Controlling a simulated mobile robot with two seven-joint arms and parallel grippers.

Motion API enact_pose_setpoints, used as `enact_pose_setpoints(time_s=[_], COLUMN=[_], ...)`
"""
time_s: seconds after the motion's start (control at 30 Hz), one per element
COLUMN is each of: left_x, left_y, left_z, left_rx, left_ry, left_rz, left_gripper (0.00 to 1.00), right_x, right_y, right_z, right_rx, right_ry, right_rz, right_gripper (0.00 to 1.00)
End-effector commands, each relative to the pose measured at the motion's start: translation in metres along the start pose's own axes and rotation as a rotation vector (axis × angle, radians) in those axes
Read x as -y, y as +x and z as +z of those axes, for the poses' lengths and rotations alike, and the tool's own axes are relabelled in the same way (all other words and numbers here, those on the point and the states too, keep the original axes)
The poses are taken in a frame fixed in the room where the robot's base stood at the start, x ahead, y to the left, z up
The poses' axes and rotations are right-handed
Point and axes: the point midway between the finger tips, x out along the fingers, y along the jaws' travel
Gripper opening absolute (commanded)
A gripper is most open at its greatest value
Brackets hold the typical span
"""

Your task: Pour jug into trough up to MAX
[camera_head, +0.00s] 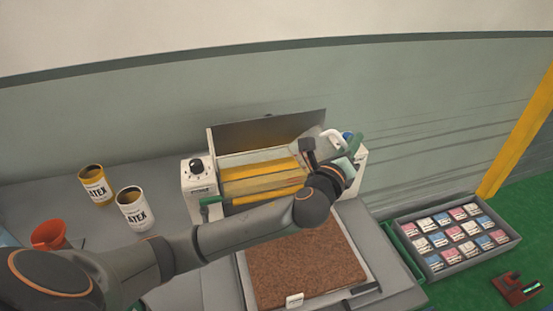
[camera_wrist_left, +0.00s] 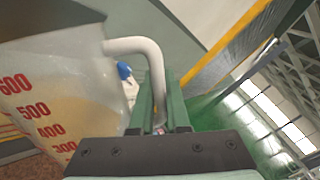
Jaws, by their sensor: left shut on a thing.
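The translucent jug (camera_wrist_left: 60,90) fills the left of the left wrist view, with red marks from 300 to 600 and pale yellowish contents low in it. My left gripper (camera_wrist_left: 160,112) is shut on its white handle (camera_wrist_left: 150,52). In the head view, the left gripper (camera_head: 351,150) and the jug's white handle (camera_head: 334,140) are above the right end of the roller machine (camera_head: 197,178). The jug appears tilted. The machine's trough area (camera_head: 262,178) shows yellow rollers; my arm covers part of its front. No MAX mark is readable. My right gripper is out of view.
Two latex cans (camera_head: 97,188) (camera_head: 135,210) and an orange funnel-like container (camera_head: 50,234) stand at left. A brown slab (camera_head: 300,268) lies before the machine. A grey tray of packets (camera_head: 452,262) is at right. The machine's raised dark panel (camera_head: 270,132) stands behind the rollers.

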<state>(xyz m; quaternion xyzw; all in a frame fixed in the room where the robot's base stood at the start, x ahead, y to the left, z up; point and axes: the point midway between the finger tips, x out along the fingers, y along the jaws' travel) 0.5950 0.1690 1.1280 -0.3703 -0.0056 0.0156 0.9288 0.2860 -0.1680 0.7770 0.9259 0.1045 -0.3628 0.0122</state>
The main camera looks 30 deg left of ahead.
Motion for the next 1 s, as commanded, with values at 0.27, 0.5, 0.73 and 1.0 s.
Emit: enact_pose_setpoints(time_s=[0.27,0.5,0.73,1.0], left_x=[0.0004,0.0000,-0.0002,-0.0005], left_y=[-0.0001,0.0000,0.0000,0.0001], left_z=[0.0071,0.0078,0.0087,0.0099], left_rx=[0.001,0.002,0.002,0.002], left_ry=[-0.075,-0.088,-0.103,-0.120], left_rz=[-0.002,-0.002,-0.002,-0.002], left_gripper=[0.00,0.00,0.00,0.00], right_x=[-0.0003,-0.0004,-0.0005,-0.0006], right_y=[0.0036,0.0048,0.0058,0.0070], right_z=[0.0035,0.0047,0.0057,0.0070], right_rx=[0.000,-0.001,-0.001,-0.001], right_ry=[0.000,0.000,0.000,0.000], right_rz=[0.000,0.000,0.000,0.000], right_gripper=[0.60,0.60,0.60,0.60])
